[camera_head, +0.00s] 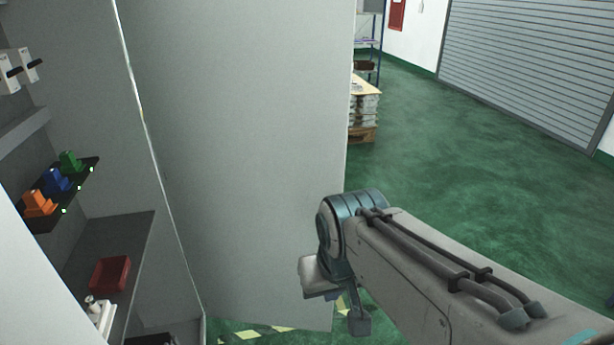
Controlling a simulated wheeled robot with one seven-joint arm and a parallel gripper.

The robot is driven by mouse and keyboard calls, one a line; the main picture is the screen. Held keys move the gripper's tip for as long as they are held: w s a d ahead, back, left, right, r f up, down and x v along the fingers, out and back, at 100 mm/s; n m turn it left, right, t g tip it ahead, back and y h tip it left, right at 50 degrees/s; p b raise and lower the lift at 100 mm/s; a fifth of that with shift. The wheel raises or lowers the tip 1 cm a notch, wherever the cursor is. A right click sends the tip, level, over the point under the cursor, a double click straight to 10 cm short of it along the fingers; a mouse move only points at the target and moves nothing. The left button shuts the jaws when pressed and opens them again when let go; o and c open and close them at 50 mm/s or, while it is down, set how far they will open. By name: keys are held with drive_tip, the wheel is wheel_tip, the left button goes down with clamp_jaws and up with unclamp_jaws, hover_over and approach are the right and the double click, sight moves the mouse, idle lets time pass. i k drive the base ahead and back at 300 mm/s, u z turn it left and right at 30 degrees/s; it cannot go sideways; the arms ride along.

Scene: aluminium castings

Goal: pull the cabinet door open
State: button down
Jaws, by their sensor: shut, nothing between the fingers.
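The cabinet door (240,150) is a large plain grey panel. It stands swung out wide from the cabinet (95,190), whose inside shows at the left. Its free edge is on the right, beside my arm. No handle shows on the face I see. My gripper (358,318) is small and partly hidden below my wrist, near the lower right corner of the door. It is shut and holds nothing. I cannot tell whether it touches the door.
Cabinet shelves hold orange, blue and green pieces (54,181) and a red bin (110,273). A pallet stack (364,112) and a rack stand behind the door. Green floor (450,150) is clear toward the roller shutter (530,65). Yellow-striped floor marking lies below the door.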

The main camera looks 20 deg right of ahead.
sight(244, 105)
drive_tip(key=k, duration=1.2)
drive_tip(key=z, duration=0.7)
drive_tip(key=i, duration=1.25)
drive_tip(key=u, duration=0.6)
drive_tip(key=i, duration=0.6)
drive_tip(key=u, duration=0.6)
